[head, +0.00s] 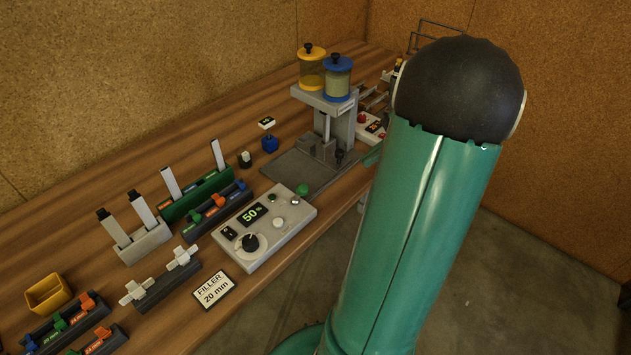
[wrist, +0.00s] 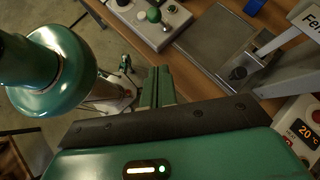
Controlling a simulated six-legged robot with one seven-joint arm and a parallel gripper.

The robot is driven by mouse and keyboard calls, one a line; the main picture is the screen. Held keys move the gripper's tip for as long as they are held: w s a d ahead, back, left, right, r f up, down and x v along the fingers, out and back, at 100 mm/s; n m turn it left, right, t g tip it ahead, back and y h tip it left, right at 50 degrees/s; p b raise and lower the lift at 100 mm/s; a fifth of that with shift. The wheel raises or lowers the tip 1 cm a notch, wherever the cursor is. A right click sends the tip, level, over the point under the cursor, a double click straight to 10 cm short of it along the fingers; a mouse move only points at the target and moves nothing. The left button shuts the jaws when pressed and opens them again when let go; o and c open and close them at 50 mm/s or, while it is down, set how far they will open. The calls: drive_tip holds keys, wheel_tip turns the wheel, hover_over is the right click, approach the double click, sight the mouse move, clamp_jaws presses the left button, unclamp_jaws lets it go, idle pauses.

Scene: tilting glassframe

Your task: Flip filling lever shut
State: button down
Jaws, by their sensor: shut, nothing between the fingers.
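A lever with a green ball knob (head: 302,190) stands at the edge of the grey filler control box (head: 250,262); I cannot tell for sure that it is the filling lever. The green ball (wrist: 153,15) also shows at the top of the wrist view. The grey filling stand (head: 345,128) rises behind the box, carrying jars with yellow and blue lids. A black knob (wrist: 238,73) sits low on the stand in the wrist view. My gripper (wrist: 157,72) is shut and empty, apart from the green ball. In the head view my arm hides most of it.
A box with red buttons and a 20 °C display (wrist: 306,128) is at the wrist view's right edge. Racks of coloured tools (head: 212,212), a FILLER 20 mm sign (head: 214,289) and a yellow bin (head: 48,294) line the wooden bench. Open floor lies in front.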

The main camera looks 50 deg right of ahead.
sight(299, 194)
drive_tip(key=w+a+r+x, duration=0.1)
drive_tip(key=r+x, duration=0.1)
drive_tip(key=x, duration=1.1)
drive_tip(key=shift+a, duration=0.3)
drive_tip(key=shift+w+r, duration=0.1)
drive_tip(key=shift+w+r+g, duration=0.1)
drive_tip(key=shift+w+g, duration=0.05)
drive_tip(key=shift+g, duration=0.15)
